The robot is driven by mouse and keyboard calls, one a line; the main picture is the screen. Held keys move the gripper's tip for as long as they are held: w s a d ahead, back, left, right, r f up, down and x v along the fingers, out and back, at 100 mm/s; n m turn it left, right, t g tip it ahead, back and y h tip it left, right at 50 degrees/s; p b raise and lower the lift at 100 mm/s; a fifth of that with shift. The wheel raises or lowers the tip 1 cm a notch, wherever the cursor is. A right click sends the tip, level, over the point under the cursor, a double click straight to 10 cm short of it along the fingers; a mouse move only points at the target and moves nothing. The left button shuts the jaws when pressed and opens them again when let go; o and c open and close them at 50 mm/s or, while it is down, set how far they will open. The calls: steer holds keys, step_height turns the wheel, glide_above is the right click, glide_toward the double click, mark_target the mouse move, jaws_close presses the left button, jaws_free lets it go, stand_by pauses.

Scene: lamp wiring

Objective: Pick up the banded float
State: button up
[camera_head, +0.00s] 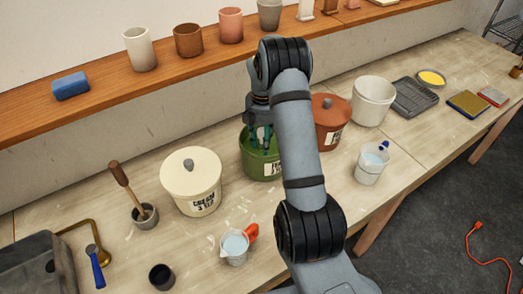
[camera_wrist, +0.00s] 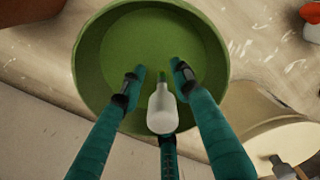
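A pale, bottle-shaped float (camera_wrist: 162,110) with a narrow neck shows in the wrist view, over the green bucket (camera_wrist: 84,62). A distinct band on it is hard to make out. My gripper (camera_wrist: 160,76) has teal fingers spread around the float, with gaps at its left and right. The third finger is partly hidden behind the float's wide end, so contact there cannot be told. In the head view my gripper (camera_head: 262,138) reaches down into the green bucket (camera_head: 262,169), which holds green liquid. The float is not discernible there.
A lidded cream bucket (camera_head: 191,185) stands left of the green one, and a lidded rust-red bucket (camera_head: 331,122) stands right. A wooden shelf (camera_head: 95,92) runs behind.

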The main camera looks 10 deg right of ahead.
steer(key=shift+f, duration=0.85)
steer(key=shift+c, duration=0.2)
jaws_close()
